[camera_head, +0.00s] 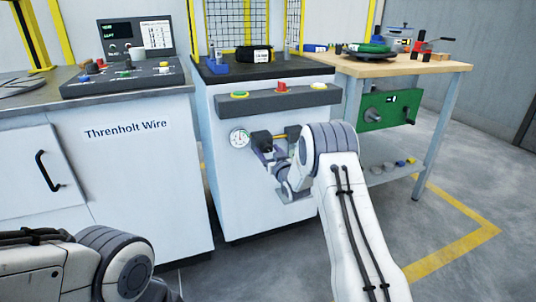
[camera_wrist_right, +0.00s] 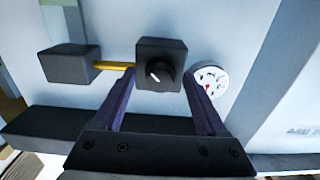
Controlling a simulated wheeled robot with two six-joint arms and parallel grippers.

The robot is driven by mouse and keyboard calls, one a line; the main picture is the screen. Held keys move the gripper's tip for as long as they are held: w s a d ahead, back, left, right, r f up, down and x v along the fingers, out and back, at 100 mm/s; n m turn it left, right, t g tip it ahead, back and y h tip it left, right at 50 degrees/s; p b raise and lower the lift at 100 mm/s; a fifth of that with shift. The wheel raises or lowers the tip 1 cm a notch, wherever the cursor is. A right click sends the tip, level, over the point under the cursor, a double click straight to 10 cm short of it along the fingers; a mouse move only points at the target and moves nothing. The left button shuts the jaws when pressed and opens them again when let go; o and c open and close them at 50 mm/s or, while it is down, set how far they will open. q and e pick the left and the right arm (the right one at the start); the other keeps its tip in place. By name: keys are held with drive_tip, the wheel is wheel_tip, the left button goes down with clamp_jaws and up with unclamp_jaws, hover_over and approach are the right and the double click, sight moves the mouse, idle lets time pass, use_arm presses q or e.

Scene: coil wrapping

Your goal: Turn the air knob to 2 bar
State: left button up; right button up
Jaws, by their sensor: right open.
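The air knob (camera_wrist_right: 160,75) is a round black knob with a white mark on a dark regulator block (camera_wrist_right: 152,47). The block also shows on the white cabinet front in the head view (camera_head: 261,139). A round white pressure gauge (camera_head: 240,138) sits beside it and also shows in the right wrist view (camera_wrist_right: 208,81); its exact reading is too small to tell. My right gripper (camera_head: 268,154) is open at the regulator. In the right wrist view its fingers (camera_wrist_right: 158,82) stand on either side of the knob; contact cannot be told. My left gripper is out of view.
A yellow pipe (camera_wrist_right: 113,66) joins the regulator to another dark block (camera_wrist_right: 67,64). A grey button strip (camera_head: 278,98) juts out above the gauge. A wooden-topped bench (camera_head: 420,67) stands right. A control console (camera_head: 124,79) sits on the left counter.

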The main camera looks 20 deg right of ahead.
drive_tip(key=shift+w, duration=0.15)
clamp_jaws()
